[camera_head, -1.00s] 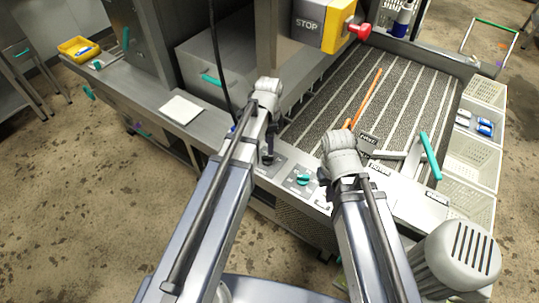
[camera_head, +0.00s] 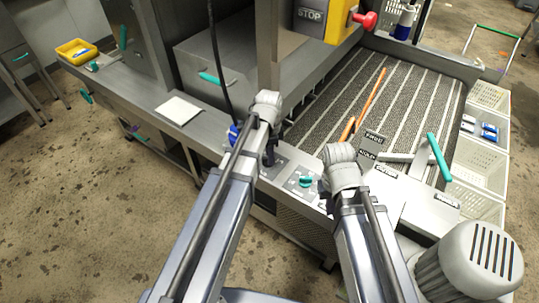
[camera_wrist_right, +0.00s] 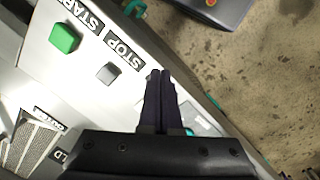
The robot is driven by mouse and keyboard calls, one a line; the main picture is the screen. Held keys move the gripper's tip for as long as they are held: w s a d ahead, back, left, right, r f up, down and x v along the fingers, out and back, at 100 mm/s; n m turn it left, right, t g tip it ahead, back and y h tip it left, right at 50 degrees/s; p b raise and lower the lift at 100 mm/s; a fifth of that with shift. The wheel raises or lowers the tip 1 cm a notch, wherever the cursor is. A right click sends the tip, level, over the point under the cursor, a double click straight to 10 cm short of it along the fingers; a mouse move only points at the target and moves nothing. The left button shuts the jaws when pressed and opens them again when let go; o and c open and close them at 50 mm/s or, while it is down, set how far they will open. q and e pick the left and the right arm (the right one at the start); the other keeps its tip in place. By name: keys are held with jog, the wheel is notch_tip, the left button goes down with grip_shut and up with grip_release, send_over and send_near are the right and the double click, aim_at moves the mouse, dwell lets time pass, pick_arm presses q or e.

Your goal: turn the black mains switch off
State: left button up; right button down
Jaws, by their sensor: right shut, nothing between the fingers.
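I cannot make out a black mains switch with certainty in either view. In the head view a small panel with a teal knob (camera_head: 306,182) lies on the front ledge between my arms. My left gripper (camera_head: 268,156) is a dark shape pointing down at the ledge; its fingers are too small to read. My right gripper is hidden behind its wrist in the head view. In the right wrist view it (camera_wrist_right: 159,76) is shut and empty, over a pale panel beside a grey button (camera_wrist_right: 108,73) labelled STOP. A green button (camera_wrist_right: 64,38) labelled START is further left.
A yellow STOP box (camera_head: 326,20) with a red knob (camera_head: 368,20) hangs above the slatted conveyor (camera_head: 400,95). A teal-handled lever (camera_head: 438,157) stands right of my right wrist. White crates (camera_head: 480,165) line the right side. A grey motor housing (camera_head: 470,262) is near at lower right.

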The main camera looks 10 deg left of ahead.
pick_arm(q)
grip_shut()
jog(key=shift+n, duration=0.3)
jog(key=n, duration=0.6)
jog(key=shift+w+a+n, duration=0.1)
jog(key=shift+n, duration=0.2)
jog(key=n, duration=0.5)
jog(key=shift+a, duration=0.1)
jog(key=n, duration=0.5)
jog(key=shift+a, duration=0.1)
jog(key=shift+n, duration=0.5)
